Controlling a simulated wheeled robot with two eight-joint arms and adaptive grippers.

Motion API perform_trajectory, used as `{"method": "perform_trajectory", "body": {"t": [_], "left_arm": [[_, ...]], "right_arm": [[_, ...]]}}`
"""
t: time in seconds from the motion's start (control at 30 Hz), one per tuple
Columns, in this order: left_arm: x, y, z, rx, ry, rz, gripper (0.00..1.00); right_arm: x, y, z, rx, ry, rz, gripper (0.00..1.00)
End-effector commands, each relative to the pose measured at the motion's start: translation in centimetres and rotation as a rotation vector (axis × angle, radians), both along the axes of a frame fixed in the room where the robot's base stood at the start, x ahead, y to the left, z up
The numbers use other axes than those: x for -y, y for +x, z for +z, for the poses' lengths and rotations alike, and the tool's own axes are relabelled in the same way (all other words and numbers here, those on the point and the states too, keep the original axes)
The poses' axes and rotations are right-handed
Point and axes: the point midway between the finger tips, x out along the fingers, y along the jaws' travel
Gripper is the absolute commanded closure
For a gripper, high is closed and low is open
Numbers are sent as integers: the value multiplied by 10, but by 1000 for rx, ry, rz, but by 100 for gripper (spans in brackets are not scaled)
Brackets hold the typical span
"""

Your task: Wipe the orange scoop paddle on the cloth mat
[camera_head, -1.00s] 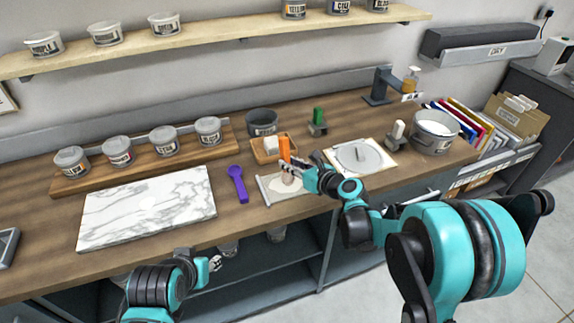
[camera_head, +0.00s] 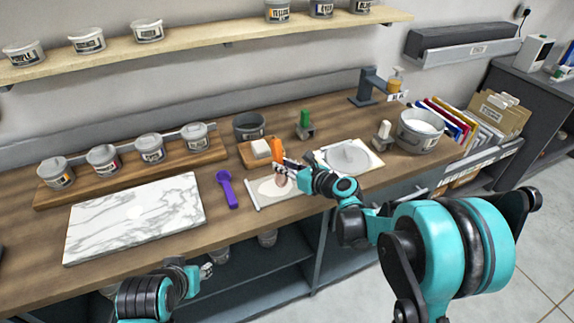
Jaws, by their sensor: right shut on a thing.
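The orange scoop (camera_head: 277,150) is held upright, slightly tilted, by my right gripper (camera_head: 284,168), which is shut on it. The gripper is over the back right part of the pale cloth mat (camera_head: 262,195). A brownish smear (camera_head: 280,181) shows on the mat just below the gripper. The scoop's lower end is hidden by the gripper, so I cannot tell whether it touches the mat. My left gripper (camera_head: 205,271) is low in front of the counter, away from the mat, and its jaws are too small to read.
A purple scoop (camera_head: 228,190) lies left of the mat, beside a marble slab (camera_head: 135,217). Behind the mat are a wooden tray (camera_head: 248,158) with a white block and a dark grey tub (camera_head: 249,126). A round grey plate (camera_head: 349,157) on a pale board is to the right.

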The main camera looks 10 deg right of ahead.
Motion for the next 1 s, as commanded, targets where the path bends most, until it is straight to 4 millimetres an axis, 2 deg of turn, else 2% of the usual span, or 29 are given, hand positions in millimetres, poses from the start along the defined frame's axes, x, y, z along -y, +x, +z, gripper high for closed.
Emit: {"method": "perform_trajectory", "body": {"t": [1.0], "left_arm": [[0, 0, -4, 0, 0, 0, 59]], "right_arm": [[-44, -14, -1, 0, 0, 1, 100]]}}
